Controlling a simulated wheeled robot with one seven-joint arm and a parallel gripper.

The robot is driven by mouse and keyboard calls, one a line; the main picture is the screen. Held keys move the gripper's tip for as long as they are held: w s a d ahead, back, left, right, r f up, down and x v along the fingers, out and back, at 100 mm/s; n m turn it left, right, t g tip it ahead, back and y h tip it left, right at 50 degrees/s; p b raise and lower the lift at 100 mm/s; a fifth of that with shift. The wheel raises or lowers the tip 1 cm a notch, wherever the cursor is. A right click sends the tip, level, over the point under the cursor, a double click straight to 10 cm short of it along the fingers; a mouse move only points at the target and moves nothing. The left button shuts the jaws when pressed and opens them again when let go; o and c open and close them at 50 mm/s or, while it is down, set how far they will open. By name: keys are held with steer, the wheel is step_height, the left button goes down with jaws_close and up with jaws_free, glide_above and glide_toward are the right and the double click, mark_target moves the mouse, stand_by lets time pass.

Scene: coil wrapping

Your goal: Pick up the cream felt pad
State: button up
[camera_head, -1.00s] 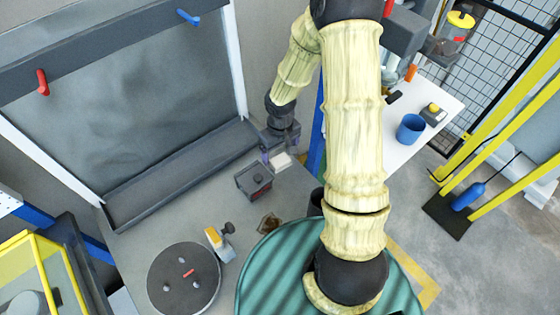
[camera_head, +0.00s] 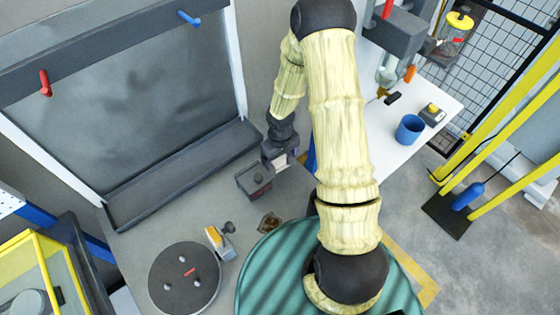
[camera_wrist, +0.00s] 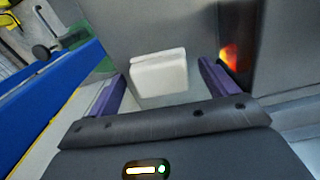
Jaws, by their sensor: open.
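The cream felt pad (camera_wrist: 158,78) shows in the wrist view as a pale, block-like piece lying between my two purple fingers. My gripper (camera_wrist: 160,88) is open, with a finger to the left and a finger to the right of the pad and a visible gap on each side. In the head view my gripper (camera_head: 279,158) is low over the grey table, just right of a dark box. There the pad is mostly hidden under my gripper.
The dark box (camera_head: 254,181) stands close to my gripper. A round dark turntable (camera_head: 184,278) and a yellow-and-grey tool (camera_head: 220,242) are nearer the front. A ledge (camera_head: 180,178) runs along the back panel. A blue cup (camera_head: 410,129) stands on a white table.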

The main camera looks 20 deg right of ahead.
mark_target(280, 159)
steer(key=c, duration=1.1)
steer(key=shift+o, duration=0.2)
step_height(280, 159, up, 10)
